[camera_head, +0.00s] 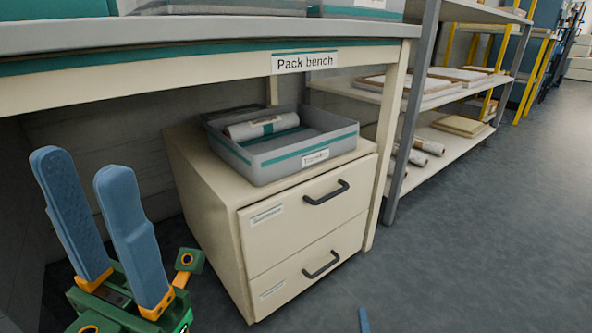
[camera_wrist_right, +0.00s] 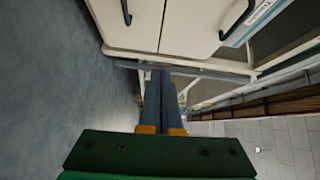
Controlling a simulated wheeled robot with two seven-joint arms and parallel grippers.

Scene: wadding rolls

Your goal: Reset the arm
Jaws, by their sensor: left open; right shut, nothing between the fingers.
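My left gripper (camera_head: 82,168) is at the left of the head view, with its two blue fingers apart and pointing up. Nothing is between them. It is left of the cream drawer cabinet and in front of the dark space under the bench. My right gripper (camera_wrist_right: 161,76) shows in the right wrist view with its blue fingers together and nothing held. In the head view only a blue fingertip (camera_head: 364,320) of it shows at the bottom edge, over the floor. The rest of that arm is out of view.
A shelf rack (camera_head: 447,150) with more rolls and flat packs stands to the right. The floor (camera_head: 480,240) at right is clear.

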